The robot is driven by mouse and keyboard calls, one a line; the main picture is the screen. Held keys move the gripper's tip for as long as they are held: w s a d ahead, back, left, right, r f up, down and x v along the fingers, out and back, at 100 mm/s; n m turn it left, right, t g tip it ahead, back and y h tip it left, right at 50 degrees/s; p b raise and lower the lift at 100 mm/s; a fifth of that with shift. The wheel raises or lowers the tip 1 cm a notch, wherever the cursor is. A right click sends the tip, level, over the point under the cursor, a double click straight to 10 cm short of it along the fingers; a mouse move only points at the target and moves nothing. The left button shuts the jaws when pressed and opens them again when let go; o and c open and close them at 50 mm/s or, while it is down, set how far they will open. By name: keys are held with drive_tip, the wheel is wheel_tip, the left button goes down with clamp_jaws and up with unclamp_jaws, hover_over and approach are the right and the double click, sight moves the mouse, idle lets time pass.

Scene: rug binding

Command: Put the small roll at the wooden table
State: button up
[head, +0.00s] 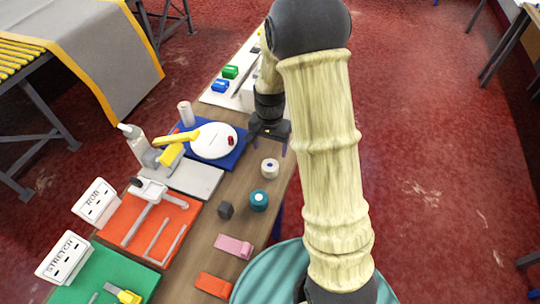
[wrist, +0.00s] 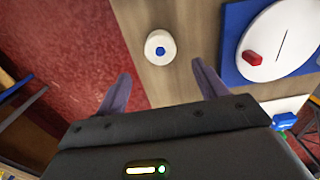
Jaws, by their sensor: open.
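A small white roll with a blue core (head: 270,168) lies flat on the wooden table (head: 240,180), near its right edge. In the wrist view the white roll (wrist: 160,47) sits on bare wood (wrist: 192,20), just beyond and between my fingertips. A teal roll with a white centre (head: 259,200) lies nearer to me on the same table. My gripper (head: 268,143) is open and empty, above the table just past the white roll; in the wrist view its two fingers (wrist: 158,76) are spread apart.
A blue board with a white disc and red piece (head: 232,141) is left of the gripper. A dark cube (head: 225,210), pink block (head: 233,246) and orange block (head: 213,285) stand nearer. Orange (head: 120,215) and green (head: 85,270) mats hold tools. Red floor lies right.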

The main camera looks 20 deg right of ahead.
drive_tip(key=shift+r, duration=0.55)
drive_tip(key=shift+s+r, duration=0.1)
drive_tip(key=s+r+n+t, duration=0.1)
drive_tip(key=s+r+n, duration=0.2)
drive_tip(key=s, duration=0.4)
drive_tip(key=s+r+n+t, duration=0.1)
drive_tip(key=s+r+n, duration=0.3)
drive_tip(key=s, duration=0.3)
drive_tip(key=shift+r+t, duration=0.2)
drive_tip(key=shift+t, duration=0.1)
drive_tip(key=shift+s, duration=0.1)
drive_tip(key=shift+c, duration=0.2)
